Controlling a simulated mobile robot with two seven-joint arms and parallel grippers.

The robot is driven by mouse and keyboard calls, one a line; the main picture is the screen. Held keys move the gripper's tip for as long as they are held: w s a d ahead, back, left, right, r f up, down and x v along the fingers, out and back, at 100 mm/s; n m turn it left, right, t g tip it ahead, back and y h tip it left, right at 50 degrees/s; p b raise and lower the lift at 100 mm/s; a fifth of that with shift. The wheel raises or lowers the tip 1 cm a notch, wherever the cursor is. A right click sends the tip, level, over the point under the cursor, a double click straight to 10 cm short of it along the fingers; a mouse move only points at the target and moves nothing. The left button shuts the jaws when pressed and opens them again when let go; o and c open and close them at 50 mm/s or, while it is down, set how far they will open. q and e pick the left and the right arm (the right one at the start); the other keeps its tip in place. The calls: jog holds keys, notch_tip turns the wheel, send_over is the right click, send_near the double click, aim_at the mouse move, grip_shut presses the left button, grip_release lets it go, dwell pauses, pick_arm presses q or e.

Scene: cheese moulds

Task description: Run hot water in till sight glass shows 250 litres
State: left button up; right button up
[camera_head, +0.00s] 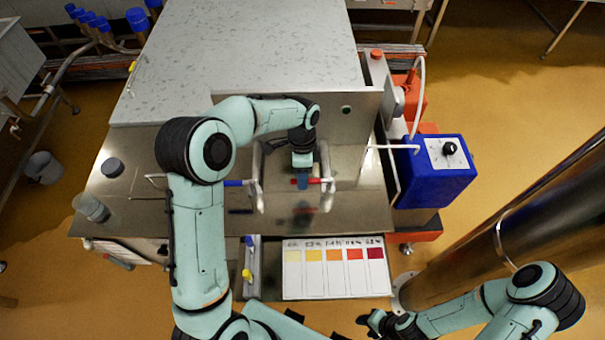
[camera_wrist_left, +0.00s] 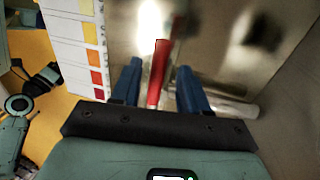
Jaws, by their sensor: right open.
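A tap with a red lever (camera_head: 325,181) stands on the steel panel below the big grey-topped vat (camera_head: 235,60). My left gripper (camera_head: 303,180) is over this lever. In the left wrist view the red lever (camera_wrist_left: 158,75) lies between the two blue fingers of the left gripper (camera_wrist_left: 158,85), with a narrow gap on each side, so the gripper is open around it. A tap with a blue lever (camera_head: 234,183) is to the left. I cannot make out a sight glass reading. My right gripper (camera_head: 372,322) is open and empty at the bottom, away from the taps.
A colour card (camera_head: 335,292) with yellow to purple swatches lies in front of the panel. A narrow fitting with a yellow knob (camera_head: 247,275) is beside it. A blue box with a black dial (camera_head: 432,185) stands at right. A clear beaker (camera_head: 91,208) is at left.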

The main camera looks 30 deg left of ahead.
pick_arm(q)
notch_tip(320, 180, up, 7)
jog(key=w, duration=0.1)
jog(key=shift+w+a+r+p, duration=0.2)
jog(key=shift+a+p, duration=0.1)
jog(key=shift+p, duration=0.15)
pick_arm(e)
jog(key=shift+w+r, duration=0.55)
jog(key=shift+r, duration=0.05)
dwell(2.6)
